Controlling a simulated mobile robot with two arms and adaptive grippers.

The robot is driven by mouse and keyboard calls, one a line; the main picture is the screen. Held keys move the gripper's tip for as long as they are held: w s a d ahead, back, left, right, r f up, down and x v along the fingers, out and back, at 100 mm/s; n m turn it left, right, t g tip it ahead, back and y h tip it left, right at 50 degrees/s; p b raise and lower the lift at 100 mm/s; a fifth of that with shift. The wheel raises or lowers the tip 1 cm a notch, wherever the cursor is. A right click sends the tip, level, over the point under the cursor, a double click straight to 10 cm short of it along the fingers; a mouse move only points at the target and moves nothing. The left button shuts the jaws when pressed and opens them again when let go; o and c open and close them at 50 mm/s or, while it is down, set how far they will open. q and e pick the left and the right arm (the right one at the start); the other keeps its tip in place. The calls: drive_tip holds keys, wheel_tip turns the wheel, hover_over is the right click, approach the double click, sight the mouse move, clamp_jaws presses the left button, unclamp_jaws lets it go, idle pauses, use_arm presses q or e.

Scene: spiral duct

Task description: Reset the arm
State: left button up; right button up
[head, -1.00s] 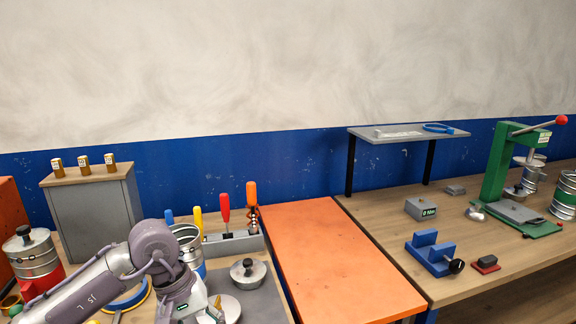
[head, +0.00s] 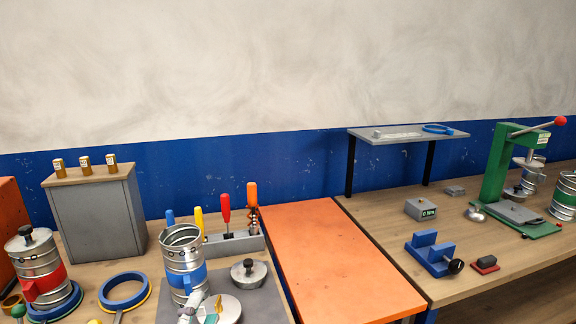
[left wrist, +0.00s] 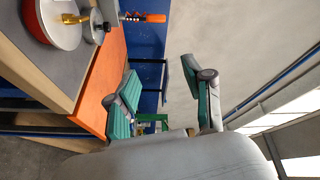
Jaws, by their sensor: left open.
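My left gripper (left wrist: 166,100) shows in the left wrist view, its two green-padded fingers wide apart with nothing between them. It is in the air, with the orange panel (left wrist: 108,75) and the wall behind it. A silver duct piece with a blue band (head: 183,262) stands upright on the left bench. My right gripper is in neither view.
A red-banded silver can (head: 42,270), a blue ring (head: 122,290) and a grey cabinet (head: 98,222) stand at left. A tool holder (head: 234,243) is behind the grey lidded disc (head: 248,272). The orange panel (head: 335,262) is bare. A green press (head: 497,165) stands at right.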

use_arm(q)
drive_tip(key=s+a+f+n+g+y, duration=0.4)
drive_tip(key=s+f+n+g, duration=0.5)
drive_tip(key=f, duration=0.6)
drive_tip(key=s+f+n+g+h, duration=0.2)
drive_tip(key=s+f+n+g, duration=0.35)
drive_tip(key=s, duration=1.05)
wheel_tip(320, 180, down, 28)
drive_tip(key=s+f+m+g, duration=0.1)
drive_tip(key=m+g, duration=0.1)
drive_tip(key=s+a+f, duration=0.2)
drive_tip(key=s+f, duration=0.5)
drive_tip(key=s, duration=0.1)
drive_tip(key=s+a+f, duration=0.1)
drive_tip(key=s+f, duration=0.7)
drive_tip(key=shift+s+a+f+g, duration=0.25)
drive_tip(key=shift+a+g, duration=0.1)
drive_tip(key=shift+g, duration=0.1)
